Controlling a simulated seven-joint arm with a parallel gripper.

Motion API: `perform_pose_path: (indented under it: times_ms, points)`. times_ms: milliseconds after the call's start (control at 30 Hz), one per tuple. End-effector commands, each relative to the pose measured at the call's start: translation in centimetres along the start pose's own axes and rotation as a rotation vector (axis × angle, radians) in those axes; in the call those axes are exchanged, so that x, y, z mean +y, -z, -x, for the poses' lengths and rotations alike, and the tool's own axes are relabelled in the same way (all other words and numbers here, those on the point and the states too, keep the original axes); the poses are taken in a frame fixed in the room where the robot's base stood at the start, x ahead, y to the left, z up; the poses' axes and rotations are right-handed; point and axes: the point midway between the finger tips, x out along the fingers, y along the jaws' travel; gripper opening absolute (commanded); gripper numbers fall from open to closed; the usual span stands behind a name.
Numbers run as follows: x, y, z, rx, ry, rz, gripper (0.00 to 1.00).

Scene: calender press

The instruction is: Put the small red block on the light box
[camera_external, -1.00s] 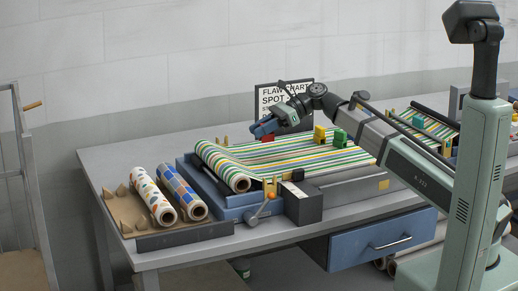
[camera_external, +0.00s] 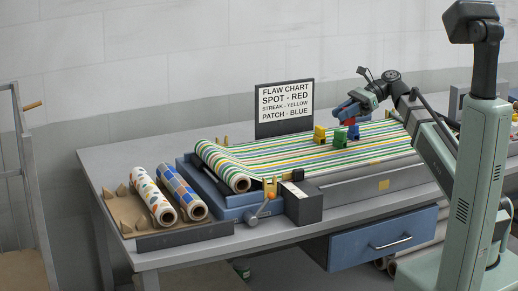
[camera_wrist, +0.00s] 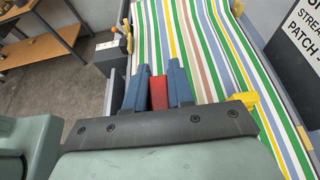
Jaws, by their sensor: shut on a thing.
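My gripper (camera_external: 345,111) is over the far side of the striped sheet, near the flaw chart. In the wrist view its two blue fingers (camera_wrist: 158,72) are shut on the small red block (camera_wrist: 158,92), one on each side. The held block appears above the sheet, but the exact gap cannot be told.
A yellow block (camera_external: 320,133) and a green block (camera_external: 340,138) stand on the sheet close to my gripper. A blue piece (camera_external: 353,132) is beside the green one. The flaw chart (camera_external: 286,107) stands behind. Patterned rolls (camera_external: 152,196) lie left. The sheet's middle is clear.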

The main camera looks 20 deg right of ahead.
Motion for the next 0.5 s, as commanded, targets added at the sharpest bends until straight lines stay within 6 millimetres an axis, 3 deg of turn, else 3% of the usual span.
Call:
perform_pose_path:
  times_ms: [200, 500]
  points:
    - [0.7, 0.6, 1.3, 0.0, -0.002, 0.001, 0.0]
    - [0.8, 3.5, 0.2, 0.0, -0.004, -0.003, 0.0]
